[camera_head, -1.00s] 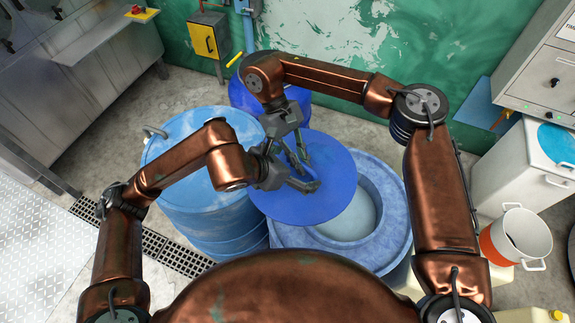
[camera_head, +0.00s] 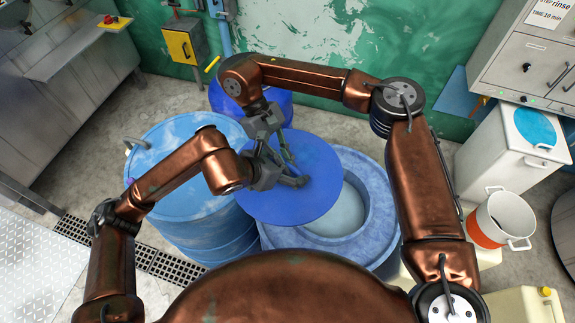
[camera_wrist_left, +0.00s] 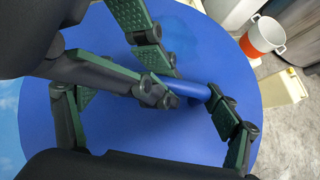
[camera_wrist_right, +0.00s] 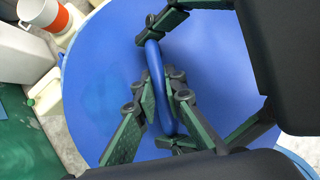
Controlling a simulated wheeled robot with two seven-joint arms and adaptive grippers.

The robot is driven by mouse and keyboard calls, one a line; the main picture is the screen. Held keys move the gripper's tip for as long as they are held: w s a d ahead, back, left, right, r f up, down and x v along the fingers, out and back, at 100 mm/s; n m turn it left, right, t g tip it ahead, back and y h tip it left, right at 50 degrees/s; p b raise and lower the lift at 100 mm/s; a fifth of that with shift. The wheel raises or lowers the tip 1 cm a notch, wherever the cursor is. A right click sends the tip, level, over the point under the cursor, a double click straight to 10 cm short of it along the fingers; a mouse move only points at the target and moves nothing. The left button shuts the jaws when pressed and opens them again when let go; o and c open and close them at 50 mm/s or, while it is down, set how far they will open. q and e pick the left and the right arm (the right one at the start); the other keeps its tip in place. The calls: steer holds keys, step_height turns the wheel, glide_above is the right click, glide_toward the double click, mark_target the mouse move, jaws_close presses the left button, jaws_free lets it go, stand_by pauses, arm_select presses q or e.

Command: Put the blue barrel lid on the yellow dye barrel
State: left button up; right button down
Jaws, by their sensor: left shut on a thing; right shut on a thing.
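The blue barrel lid (camera_head: 275,205) is a smooth round disc held in the air, with a raised bar handle in the middle; the handle shows in the left wrist view (camera_wrist_left: 192,88) and right wrist view (camera_wrist_right: 160,85). My left gripper (camera_head: 298,181) and right gripper (camera_head: 287,158) are both shut on this handle, close together. The lid overlaps the left part of a blue barrel (camera_head: 380,205) with a thick ring top and a pale round opening. I cannot tell the lid's height above it. No barrel looks yellow; the pale opening shows no clear yellow.
A lighter blue barrel (camera_head: 165,150) stands left of the lid, partly behind my left arm. A darker blue barrel (camera_head: 222,100) is behind, near the green wall. A white and orange pot (camera_head: 497,220) and a white cabinet (camera_head: 505,150) stand right. A floor drain grate (camera_head: 160,262) runs lower left.

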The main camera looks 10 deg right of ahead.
arm_select(q)
steer(key=shift+s+d, duration=0.15)
steer(key=shift+s, duration=0.05)
steer(key=c, duration=0.6)
arm_select(e)
steer(key=shift+a+r, duration=0.1)
steer(key=shift+a, duration=0.05)
arm_select(q)
steer(key=shift+c, duration=0.6)
arm_select(e)
steer(key=c, duration=2.5)
jaws_free()
arm_select(q)
steer(key=shift+w, duration=0.1)
arm_select(e)
steer(key=o, duration=0.6)
